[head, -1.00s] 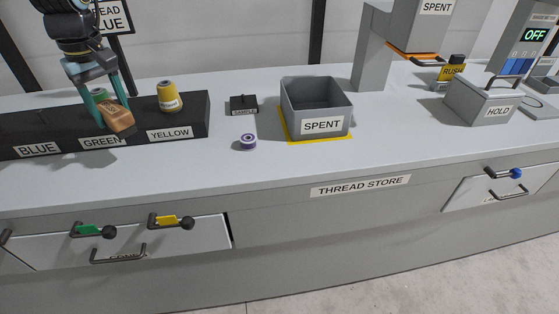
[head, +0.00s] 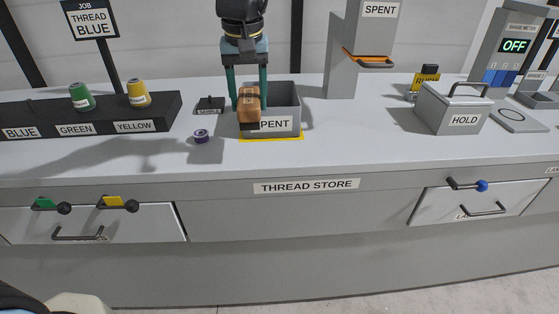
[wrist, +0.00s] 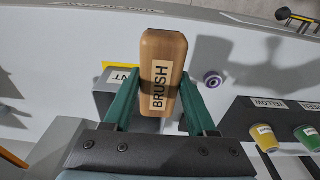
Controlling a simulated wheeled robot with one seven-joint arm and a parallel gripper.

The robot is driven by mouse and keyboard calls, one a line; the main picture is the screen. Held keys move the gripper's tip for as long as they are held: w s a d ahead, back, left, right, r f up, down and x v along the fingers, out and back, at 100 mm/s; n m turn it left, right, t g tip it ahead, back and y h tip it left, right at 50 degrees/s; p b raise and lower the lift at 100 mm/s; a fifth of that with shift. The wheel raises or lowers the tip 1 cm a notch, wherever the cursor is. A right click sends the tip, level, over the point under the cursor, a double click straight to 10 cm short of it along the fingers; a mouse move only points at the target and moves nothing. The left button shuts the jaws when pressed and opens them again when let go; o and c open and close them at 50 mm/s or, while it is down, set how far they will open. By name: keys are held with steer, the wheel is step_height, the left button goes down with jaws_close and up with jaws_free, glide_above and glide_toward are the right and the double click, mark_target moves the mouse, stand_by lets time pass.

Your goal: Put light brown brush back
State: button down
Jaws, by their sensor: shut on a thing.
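The light brown brush (head: 249,103) is held between the two teal fingers of my gripper (head: 248,90). In the wrist view the brush (wrist: 160,75) shows its BRUSH label, with a finger on each side. In the head view it hangs with its dark end low, in front of the grey SPENT bin (head: 287,97) and covering part of its label. I cannot tell how far above the counter it is. In the wrist view the SPENT bin (wrist: 112,100) is partly hidden behind the gripper.
A black rack (head: 100,122) with green (head: 82,98) and yellow (head: 138,94) spools stands at left. A purple spool (head: 201,136) and a small SAMPLE block (head: 210,104) lie beside the bin. The HOLD box (head: 453,108) stands at right. The front counter is clear.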

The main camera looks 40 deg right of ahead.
mark_target(254, 123)
steer(key=f, duration=0.2)
steer(key=f+p, duration=0.1)
steer(key=f, duration=0.2)
steer(key=shift+s+d+f, duration=0.2)
steer(key=shift+s+f, duration=0.2)
steer(key=shift+f+p, duration=0.55)
steer(key=shift+f, duration=1.55)
steer(key=shift+f, duration=0.2)
steer(key=shift+c, duration=1)
jaws_free()
steer(key=r, duration=0.4)
steer(key=r+b, duration=0.1)
steer(key=r, duration=0.3)
steer(key=s+a+r+b, duration=0.1)
steer(key=r, duration=0.3)
steer(key=shift+r, duration=0.2)
